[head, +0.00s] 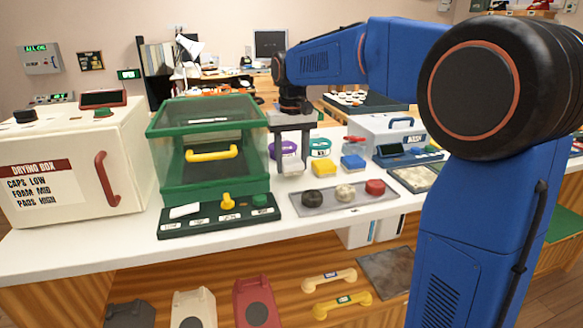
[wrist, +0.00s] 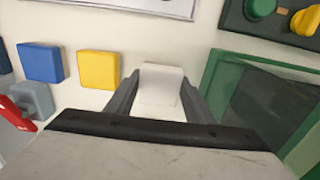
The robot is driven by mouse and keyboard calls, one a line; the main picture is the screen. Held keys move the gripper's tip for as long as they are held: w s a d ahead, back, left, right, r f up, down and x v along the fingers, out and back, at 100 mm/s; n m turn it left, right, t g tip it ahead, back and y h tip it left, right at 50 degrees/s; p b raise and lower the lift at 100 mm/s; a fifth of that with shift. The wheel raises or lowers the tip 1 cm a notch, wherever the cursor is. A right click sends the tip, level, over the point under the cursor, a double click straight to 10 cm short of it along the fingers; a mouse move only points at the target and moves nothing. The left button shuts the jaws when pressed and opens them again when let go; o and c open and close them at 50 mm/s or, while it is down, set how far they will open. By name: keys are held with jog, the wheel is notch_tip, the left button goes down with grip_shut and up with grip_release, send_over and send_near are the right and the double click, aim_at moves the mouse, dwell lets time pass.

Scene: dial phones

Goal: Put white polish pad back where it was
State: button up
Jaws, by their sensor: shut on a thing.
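The white polish pad (wrist: 160,86) is a pale block between the two dark fingers of my gripper (wrist: 160,92) in the wrist view. The fingers are shut on its sides. In the head view my gripper (head: 291,165) points down just right of the green clear-walled box, and the white pad shows small and pale between the fingers. I cannot tell whether the pad touches the white counter (head: 235,258) or hangs slightly above it. A yellow pad (head: 321,168) and a blue pad (head: 353,162) lie in a row to its right.
The green box (head: 215,185) with a yellow handle stands close on the left. In front are a grey tray (head: 343,206) with black, pale and red round pieces and a dark green panel (head: 215,222) with knobs. Purple and green tubs stand behind. The drying box (head: 80,170) is far left.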

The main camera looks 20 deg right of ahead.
aim_at(293, 161)
jog(key=shift+d+f, duration=0.1)
jog(key=shift+f, duration=0.8)
jog(key=shift+f, duration=0.15)
jog(key=o, duration=1)
notch_tip(293, 161, up, 12)
jog(key=shift+r, duration=0.15)
